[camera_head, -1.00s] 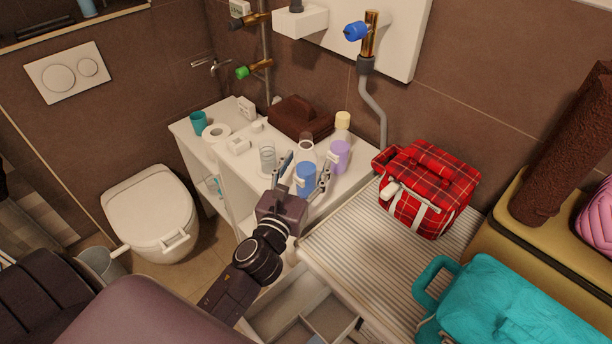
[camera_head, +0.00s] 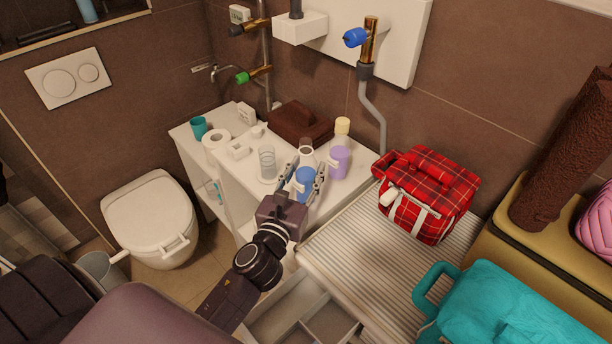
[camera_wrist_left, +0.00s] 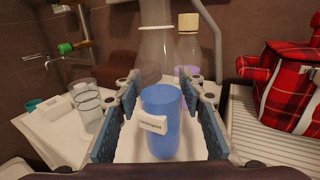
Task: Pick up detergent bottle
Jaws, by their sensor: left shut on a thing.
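The detergent bottle (camera_head: 305,180) has a blue lower part and a clear upper part. It stands upright on the white cabinet top (camera_head: 240,175), near its front edge. In the left wrist view the blue part of the bottle (camera_wrist_left: 162,128), with a small white label or tab, sits between the two fingers. My left gripper (camera_head: 306,174) is shut on this bottle, one finger on each side. A second bottle (camera_head: 340,162), purple below with a cream cap, stands just right of it and apart. My right gripper is not in view.
A clear glass (camera_head: 267,163) stands left of the bottle. A red plaid bag (camera_head: 428,195) rests on the ribbed surface to the right.

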